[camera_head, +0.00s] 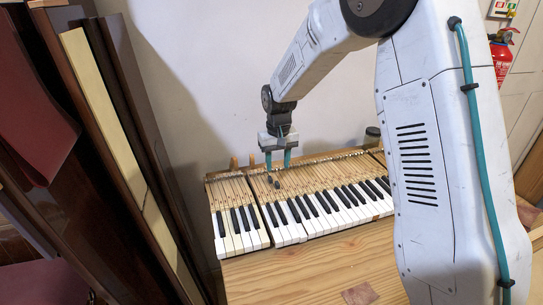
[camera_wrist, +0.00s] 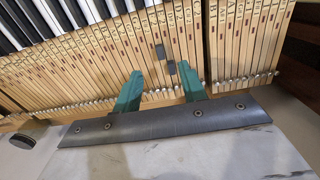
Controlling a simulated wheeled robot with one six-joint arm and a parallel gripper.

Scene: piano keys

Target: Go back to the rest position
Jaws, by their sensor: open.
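My gripper (camera_head: 279,161) is at the end of my arm, above the back part of the piano keyboard (camera_head: 300,218). Its two teal fingers are apart and nothing is between them. In the wrist view my gripper (camera_wrist: 158,84) points at the bare wooden key backs (camera_wrist: 85,62). Two small dark pieces (camera_wrist: 165,60) lie on the wooden key backs just beyond the fingertips. They also show in the head view (camera_head: 273,182) below the gripper. I cannot tell whether the fingertips touch the wood.
The keyboard rests on a wooden bench (camera_head: 310,270). A dark wooden cabinet panel (camera_head: 100,200) stands on the left. A dark round jar (camera_head: 373,137) is behind the keyboard. A red fire extinguisher (camera_head: 502,60) hangs at the right. The white wall is close behind.

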